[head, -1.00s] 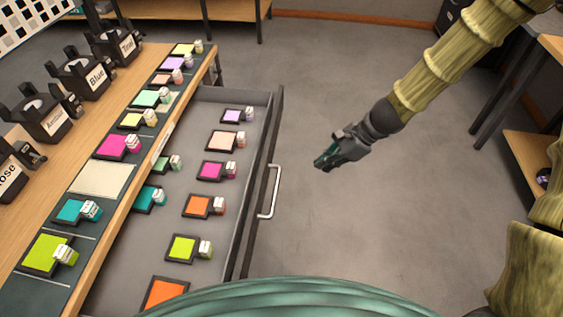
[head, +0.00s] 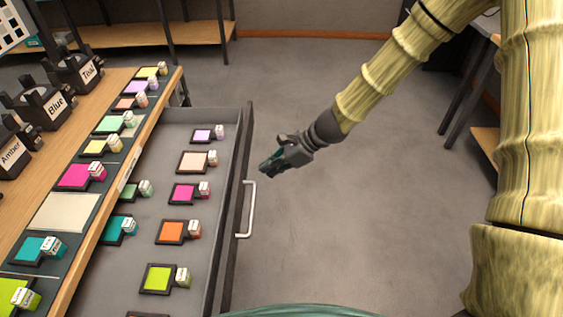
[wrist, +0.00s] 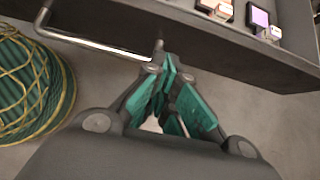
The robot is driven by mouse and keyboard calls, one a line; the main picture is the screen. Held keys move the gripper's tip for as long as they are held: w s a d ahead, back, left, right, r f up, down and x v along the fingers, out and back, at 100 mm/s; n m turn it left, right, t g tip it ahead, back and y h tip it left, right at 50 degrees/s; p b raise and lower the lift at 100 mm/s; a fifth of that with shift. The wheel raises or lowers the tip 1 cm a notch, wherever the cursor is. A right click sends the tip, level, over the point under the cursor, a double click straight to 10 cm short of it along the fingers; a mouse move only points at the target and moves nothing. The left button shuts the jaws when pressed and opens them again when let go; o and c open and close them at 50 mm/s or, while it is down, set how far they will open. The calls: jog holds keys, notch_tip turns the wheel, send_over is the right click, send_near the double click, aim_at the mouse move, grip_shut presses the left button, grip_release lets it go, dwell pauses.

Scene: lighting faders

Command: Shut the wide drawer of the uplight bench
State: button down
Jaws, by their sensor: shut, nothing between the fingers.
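The wide drawer (head: 236,200) of the bench (head: 110,215) stands pulled out, with its dark front facing right in the head view. A pale bar handle (head: 251,210) is fixed to that front. My gripper (head: 266,168) is shut and empty, just right of the drawer front near the far end of the handle. In the wrist view my gripper (wrist: 170,68) has its fingertips together close to the drawer front (wrist: 215,35), beside one end of the handle (wrist: 85,42). I cannot tell whether they touch.
Several colour swatches with small labelled blocks, such as an orange one (head: 172,231), lie inside the drawer. Black labelled fixtures (head: 40,103) stand on the bench top. Grey floor (head: 330,220) is open to the right.

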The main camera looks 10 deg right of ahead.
aim_at(243, 177)
jog(key=shift+w+a+f, duration=0.1)
jog(key=shift+w+a, duration=0.1)
jog(key=shift+a, duration=0.55)
jog(key=shift+w+a+f, duration=0.15)
jog(key=shift+w+a, duration=0.05)
jog(key=shift+a, duration=0.55)
jog(key=shift+w+a+f, duration=0.1)
jog(key=shift+w+a, duration=0.1)
jog(key=shift+a, duration=0.55)
